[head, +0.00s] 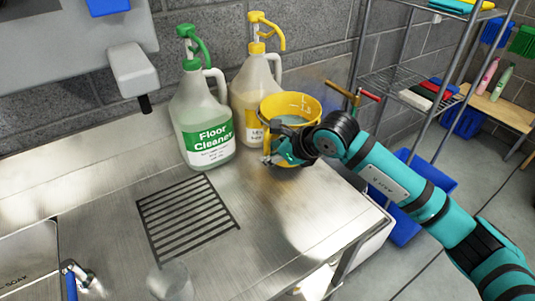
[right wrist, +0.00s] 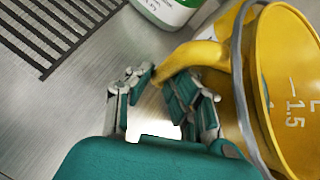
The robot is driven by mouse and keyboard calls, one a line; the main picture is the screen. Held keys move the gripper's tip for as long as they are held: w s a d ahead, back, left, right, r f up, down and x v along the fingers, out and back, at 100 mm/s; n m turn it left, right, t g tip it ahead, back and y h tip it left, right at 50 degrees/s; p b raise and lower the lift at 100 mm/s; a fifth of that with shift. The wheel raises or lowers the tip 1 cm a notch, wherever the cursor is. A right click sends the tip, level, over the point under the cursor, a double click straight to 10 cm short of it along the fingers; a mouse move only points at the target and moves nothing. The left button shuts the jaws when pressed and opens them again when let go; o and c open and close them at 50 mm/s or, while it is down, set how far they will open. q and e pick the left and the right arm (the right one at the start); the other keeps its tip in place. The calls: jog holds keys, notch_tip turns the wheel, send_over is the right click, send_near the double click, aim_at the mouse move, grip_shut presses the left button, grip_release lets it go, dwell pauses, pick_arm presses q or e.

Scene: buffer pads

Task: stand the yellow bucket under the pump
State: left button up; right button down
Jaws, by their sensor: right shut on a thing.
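The yellow bucket (head: 290,103) is near the counter's right side, in front of the jug with the yellow pump (head: 257,45). That jug (head: 245,90) is partly hidden by it. My right gripper (head: 277,152) is at the bucket's near left side and hides part of its front. In the right wrist view, my right gripper (right wrist: 158,82) is shut on the yellow handle of the bucket (right wrist: 290,85). The bucket looks roughly upright; I cannot tell whether it touches the counter. A second jug (head: 205,120), labelled Floor Cleaner, has a green pump (head: 191,45). My left gripper is not in view.
The steel counter (head: 105,215) has a drain grate (head: 187,215) left of the bucket and clear metal around it. A white wall dispenser (head: 133,70) hangs at the back left. A clear cup (head: 172,282) is at the front. A wire shelf (head: 400,82) stands at right.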

notch_tip(320, 180, down, 2)
jog(key=shift+f+p, duration=0.15)
jog(key=shift+p, duration=0.25)
jog(key=shift+f, duration=0.1)
jog(key=shift+f, duration=0.1)
jog(key=c, duration=1.2)
grip_release()
jog(key=shift+s+f, duration=0.15)
jog(key=shift+c, duration=0.2)
jog(key=shift+d+r, duration=0.25)
jog(key=shift+r, duration=0.05)
jog(key=b+v, duration=0.1)
jog(key=v, duration=1)
jog(key=shift+s+b, duration=0.2)
jog(key=shift+b, duration=0.2)
